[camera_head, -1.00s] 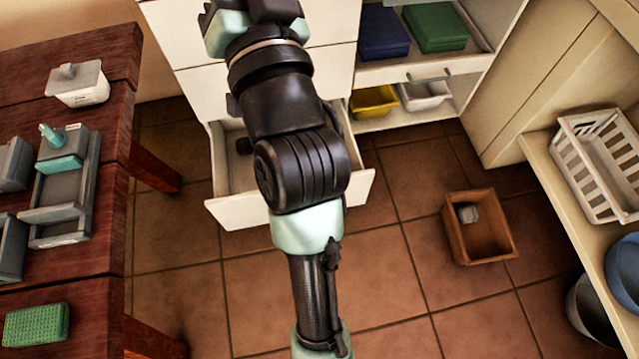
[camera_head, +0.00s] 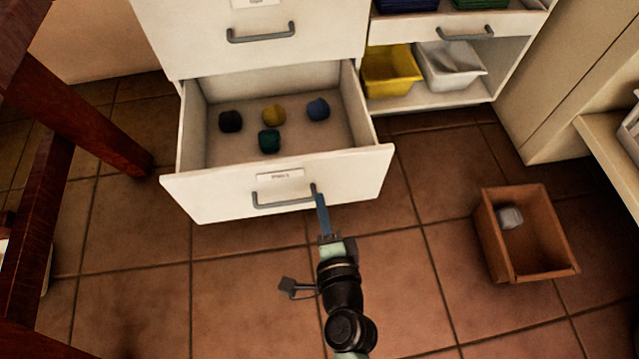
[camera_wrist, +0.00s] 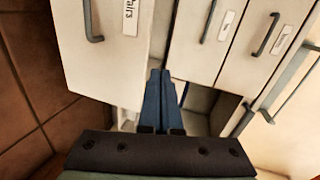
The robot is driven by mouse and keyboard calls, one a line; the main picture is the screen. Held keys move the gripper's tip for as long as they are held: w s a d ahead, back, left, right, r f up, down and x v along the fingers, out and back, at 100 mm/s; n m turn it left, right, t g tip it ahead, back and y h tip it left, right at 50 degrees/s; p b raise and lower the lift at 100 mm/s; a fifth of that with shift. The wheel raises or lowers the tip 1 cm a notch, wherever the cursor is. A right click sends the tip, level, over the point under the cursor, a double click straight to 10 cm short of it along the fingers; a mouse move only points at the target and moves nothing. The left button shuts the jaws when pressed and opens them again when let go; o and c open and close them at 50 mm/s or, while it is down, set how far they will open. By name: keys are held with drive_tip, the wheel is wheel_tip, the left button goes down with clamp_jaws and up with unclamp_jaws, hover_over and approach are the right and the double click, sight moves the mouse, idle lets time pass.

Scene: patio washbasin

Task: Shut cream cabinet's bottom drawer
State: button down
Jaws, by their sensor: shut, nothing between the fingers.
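The cream cabinet's bottom drawer (camera_head: 360,175) stands pulled out in the head view, with a grey bar handle (camera_head: 283,203) and a label on its front. In the wrist view, my gripper (camera_wrist: 158,80) points past a labelled drawer front (camera_wrist: 105,60) on the left.
A closed drawer (camera_head: 255,45) sits above the open one. Yellow (camera_head: 390,75) and white (camera_head: 450,66) bins stand on the shelf to the right. A brown box (camera_head: 525,235) holding a grey item is on the tiled floor at right. A dark red table leg (camera_head: 90,110) stands at left.

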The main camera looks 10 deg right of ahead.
drive_tip(key=m, duration=0.1)
approach(314, 164)
drive_tip(key=b+x, duration=0.3)
drive_tip(key=x, duration=0.2)
drive_tip(key=shift+w+f, duration=0.2)
drive_tip(key=shift+w+a, duration=0.1)
drive_tip(key=shift+w, duration=0.45)
